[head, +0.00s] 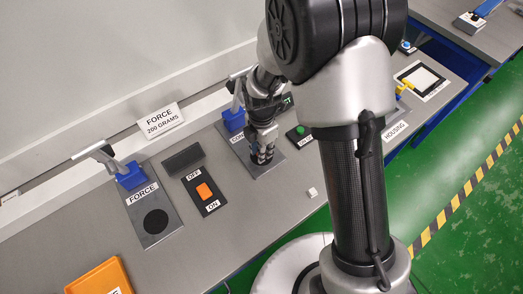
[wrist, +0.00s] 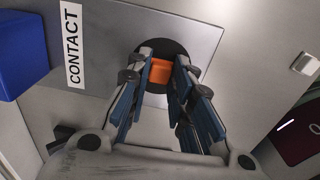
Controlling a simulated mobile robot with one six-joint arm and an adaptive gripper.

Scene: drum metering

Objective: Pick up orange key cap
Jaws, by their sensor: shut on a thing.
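The orange key cap (wrist: 161,71) shows in the wrist view between my fingertips, over the black round spot of the grey CONTACT plate (wrist: 190,32). My gripper (wrist: 161,74) is shut on the key cap, with a finger on each side of it. In the head view my gripper (head: 262,158) points down at the plate (head: 276,166) behind my arm, and the cap cannot be made out there. I cannot tell whether the cap still touches the plate.
A blue fixture (wrist: 18,50) stands beside the plate. A small white cube (head: 312,192) lies nearby on the bench. Left are an orange rocker switch (head: 204,191), the FORCE plate (head: 165,238) and an orange tray (head: 98,279). A green button (head: 300,131) is close on the right.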

